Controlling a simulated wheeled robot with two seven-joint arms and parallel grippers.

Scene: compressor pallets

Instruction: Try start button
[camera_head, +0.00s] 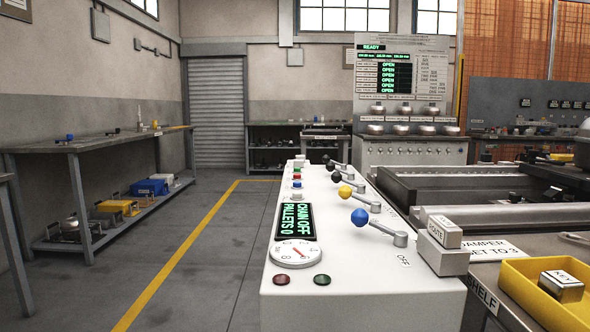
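A white console (340,285) stands in front of me. Nearer is a display (294,222) reading "CHAIN OFF" and "PALLETS 0", then a round dial (292,254). A dark red lamp or button (282,280) and a dark green one (322,280) sit at the near edge. Neither of my grippers is in view.
Levers with blue (360,217), yellow (345,191) and dark knobs stand along the console's right side. A yellow tray (520,285) with a "KEY" block (561,285) is at right. A wall panel (400,75) shows "READY" and several "OPEN" lines. The left floor is clear.

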